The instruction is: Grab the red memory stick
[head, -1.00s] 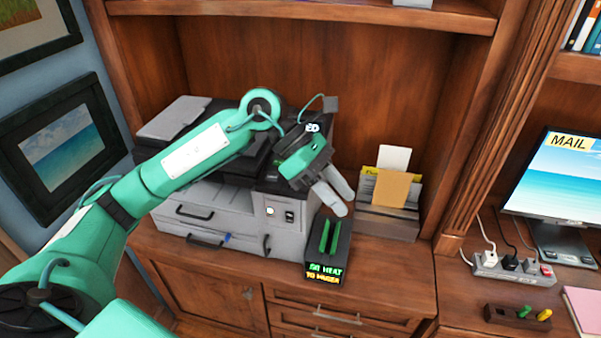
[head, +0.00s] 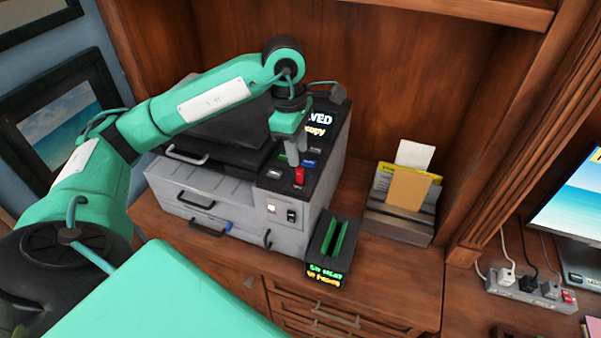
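The red memory stick (head: 299,175) stands upright on the dark top panel of the grey printer (head: 215,190), near its front right edge. My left gripper (head: 294,158) points down just behind and above the stick, its fingertips close to the stick's top. I cannot tell whether it touches the stick. The fingers overlap from this angle, so their opening is hidden. My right gripper is not in view.
A black box with green sticks (head: 334,240) and lit text stands right of the printer. Behind it is a letter holder (head: 400,222) with papers. A power strip (head: 530,290) with plugs lies at right. Some bare wood surface shows between them.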

